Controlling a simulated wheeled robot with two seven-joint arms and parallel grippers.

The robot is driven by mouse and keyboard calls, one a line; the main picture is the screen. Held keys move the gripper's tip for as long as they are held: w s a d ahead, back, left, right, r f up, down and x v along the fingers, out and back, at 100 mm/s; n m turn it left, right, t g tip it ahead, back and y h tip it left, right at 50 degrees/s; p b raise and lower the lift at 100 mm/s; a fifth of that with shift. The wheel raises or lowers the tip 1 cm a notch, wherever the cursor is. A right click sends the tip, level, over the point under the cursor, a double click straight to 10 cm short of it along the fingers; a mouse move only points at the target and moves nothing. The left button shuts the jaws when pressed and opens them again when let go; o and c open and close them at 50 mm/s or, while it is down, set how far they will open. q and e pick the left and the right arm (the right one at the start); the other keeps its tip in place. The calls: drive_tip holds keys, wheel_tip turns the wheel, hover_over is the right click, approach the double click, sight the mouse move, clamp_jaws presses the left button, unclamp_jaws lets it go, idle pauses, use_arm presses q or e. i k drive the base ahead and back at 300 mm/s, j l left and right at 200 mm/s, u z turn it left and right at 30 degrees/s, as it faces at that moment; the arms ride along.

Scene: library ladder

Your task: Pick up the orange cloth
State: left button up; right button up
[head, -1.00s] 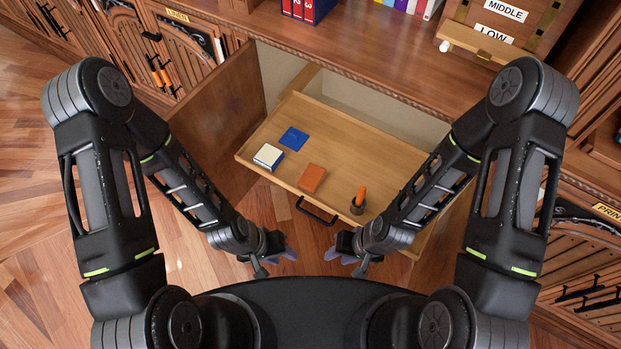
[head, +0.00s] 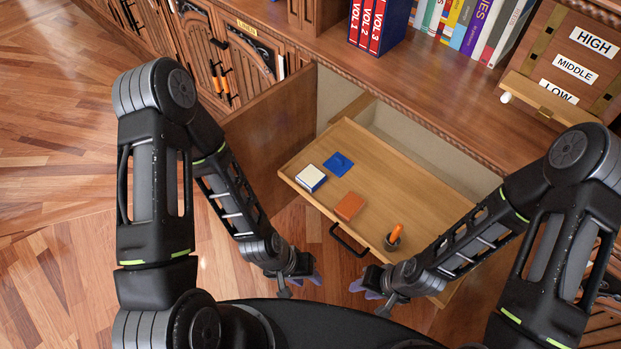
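The orange cloth (head: 350,206) looks like a small folded orange-brown block. It lies near the front edge of the pulled-out wooden drawer (head: 424,197), close to the black handle (head: 348,240). A flat blue cloth (head: 338,164) and a white-topped blue block (head: 311,178) lie to its left and behind. My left gripper (head: 314,273) is in front of the drawer, below and left of the orange cloth. My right gripper (head: 362,288) is in front of the drawer, below the cloth. Both look open and empty, apart from the cloth; their fingers are small in view.
Red and blue volumes (head: 379,27) and other books stand on the counter above. A board labelled HIGH, MIDDLE, LOW (head: 573,68) stands at upper right. Open floor lies left.

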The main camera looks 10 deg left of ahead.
sight(348, 208)
drive_tip(key=j+u, duration=0.4)
drive_tip(key=i+j+u, duration=0.15)
drive_tip(key=u, duration=0.2)
